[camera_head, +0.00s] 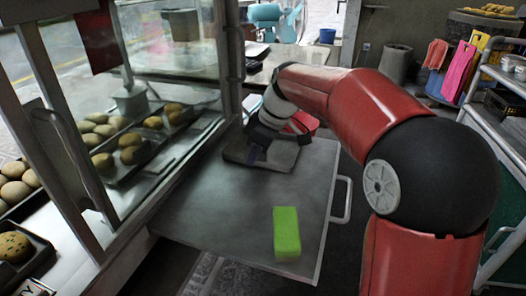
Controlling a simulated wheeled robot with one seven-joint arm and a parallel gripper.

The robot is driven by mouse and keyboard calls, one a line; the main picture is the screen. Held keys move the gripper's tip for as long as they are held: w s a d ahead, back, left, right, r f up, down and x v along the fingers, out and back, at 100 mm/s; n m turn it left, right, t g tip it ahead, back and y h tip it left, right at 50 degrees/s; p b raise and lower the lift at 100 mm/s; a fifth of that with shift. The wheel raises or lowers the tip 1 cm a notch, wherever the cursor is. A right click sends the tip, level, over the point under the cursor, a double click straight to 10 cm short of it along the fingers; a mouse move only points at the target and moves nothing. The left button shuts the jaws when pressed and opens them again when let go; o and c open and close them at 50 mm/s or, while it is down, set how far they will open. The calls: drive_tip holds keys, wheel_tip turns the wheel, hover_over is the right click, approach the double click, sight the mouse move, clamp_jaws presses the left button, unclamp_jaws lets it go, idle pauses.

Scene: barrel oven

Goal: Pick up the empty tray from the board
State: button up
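The empty tray (285,158) is a dark, shallow, flat piece lying at the far end of the grey board (230,210). My gripper (256,155) is over the tray's left part, with its dark fingers reaching down to it. My arm comes in from the right and covers part of the tray's far side. Whether the fingers touch the tray or are closed on its edge cannot be made out. No food shows on the visible part of the tray.
A green block (286,232) stands on the board's near right part. A metal handle (343,200) sticks out from the board's right edge. A glass case (170,60) with trays of buns (130,148) borders the left. A metal rack (495,130) stands at right.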

clamp_jaws()
drive_tip(key=shift+r, duration=0.2)
